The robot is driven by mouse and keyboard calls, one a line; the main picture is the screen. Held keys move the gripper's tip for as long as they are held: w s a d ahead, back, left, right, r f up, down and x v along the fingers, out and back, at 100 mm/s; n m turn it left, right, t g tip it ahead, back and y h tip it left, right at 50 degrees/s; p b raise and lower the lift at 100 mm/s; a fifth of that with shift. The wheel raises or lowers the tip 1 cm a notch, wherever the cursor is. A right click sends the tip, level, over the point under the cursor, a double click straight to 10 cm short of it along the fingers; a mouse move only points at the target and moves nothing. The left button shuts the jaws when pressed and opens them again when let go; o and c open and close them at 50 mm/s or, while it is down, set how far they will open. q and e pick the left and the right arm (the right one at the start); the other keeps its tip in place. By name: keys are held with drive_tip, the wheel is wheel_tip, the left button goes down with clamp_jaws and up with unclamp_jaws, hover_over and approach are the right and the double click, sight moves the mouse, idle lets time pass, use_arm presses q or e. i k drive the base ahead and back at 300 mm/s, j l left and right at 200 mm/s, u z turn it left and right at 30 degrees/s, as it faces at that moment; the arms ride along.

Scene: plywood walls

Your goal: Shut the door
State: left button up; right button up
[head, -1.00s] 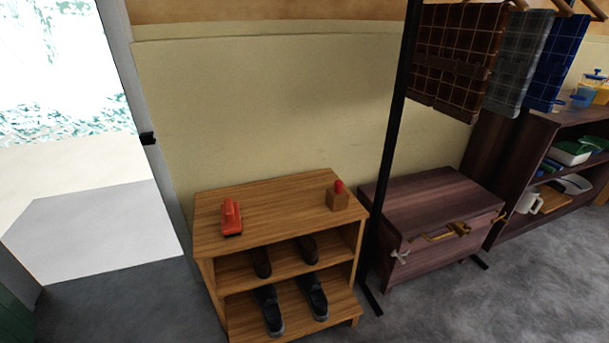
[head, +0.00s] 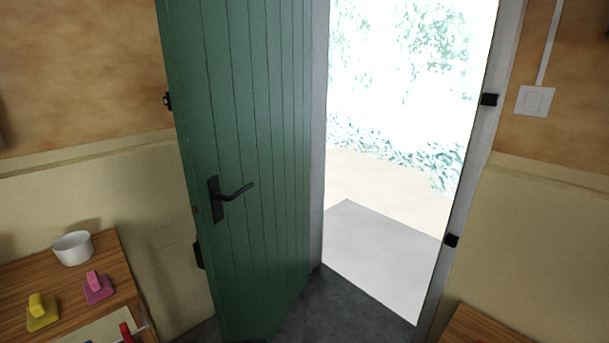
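The green plank door (head: 255,130) stands open into the room, to the left of the bright doorway. Its dark lever handle (head: 233,194) is on the side facing me, near the door's left edge. Dark latch fittings show along that free edge. The door frame's right post (head: 468,190) carries two dark catches (head: 489,99). Neither of my grippers is in view.
A wooden top (head: 478,328) shows at the lower right. Grey floor lies before the doorway. A light switch (head: 534,101) is on the right wall.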

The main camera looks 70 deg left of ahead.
sight(239, 72)
drive_tip(key=u, duration=2.4)
